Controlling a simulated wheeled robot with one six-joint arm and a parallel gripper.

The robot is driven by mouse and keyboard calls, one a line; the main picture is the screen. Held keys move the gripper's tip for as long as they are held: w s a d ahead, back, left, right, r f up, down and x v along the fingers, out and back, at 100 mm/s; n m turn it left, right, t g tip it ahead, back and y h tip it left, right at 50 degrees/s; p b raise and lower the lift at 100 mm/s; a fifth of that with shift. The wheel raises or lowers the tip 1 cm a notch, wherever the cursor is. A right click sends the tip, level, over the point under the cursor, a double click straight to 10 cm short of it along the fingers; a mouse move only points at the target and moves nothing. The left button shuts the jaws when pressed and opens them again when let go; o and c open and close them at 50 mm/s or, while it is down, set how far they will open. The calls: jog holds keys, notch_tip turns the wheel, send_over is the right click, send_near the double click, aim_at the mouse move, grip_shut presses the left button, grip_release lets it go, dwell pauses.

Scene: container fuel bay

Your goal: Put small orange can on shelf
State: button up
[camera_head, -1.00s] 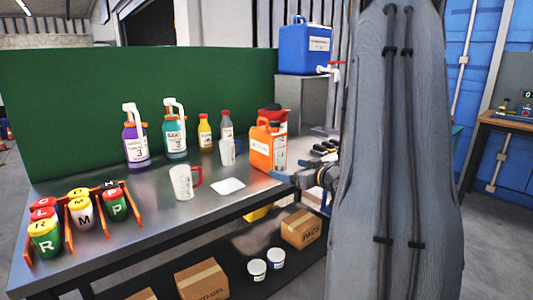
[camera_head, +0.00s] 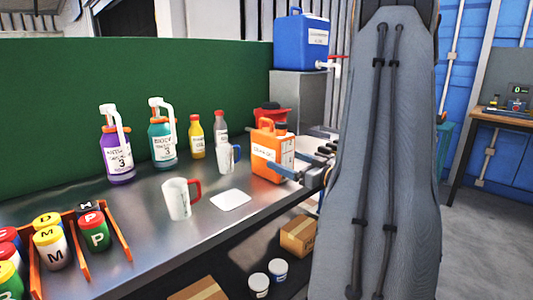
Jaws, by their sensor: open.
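The small orange can (camera_head: 266,147), with a white label and a dark cap, stands upright on the metal workbench (camera_head: 145,235). My gripper (camera_head: 283,168) is open at the can's lower right, with a blue finger in front of its lower part. Whether it touches the can is not clear, and my arm hides most of the gripper. A dark lower shelf (camera_head: 235,262) runs under the workbench.
A white mug with a red handle (camera_head: 178,199) and a white square pad (camera_head: 230,200) lie left of the can. Another mug (camera_head: 226,157), bottles and a red container (camera_head: 272,112) stand close behind. Boxes (camera_head: 298,236) and tubs (camera_head: 258,284) occupy the lower shelf.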

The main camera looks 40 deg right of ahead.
jog(key=shift+w+a+r+p, duration=0.1)
jog(key=shift+w+p, duration=0.15)
jog(key=shift+w, duration=1.65)
jog(key=shift+w+a+p, duration=0.1)
jog(key=shift+w+p, duration=0.15)
jog(key=shift+w, duration=1.65)
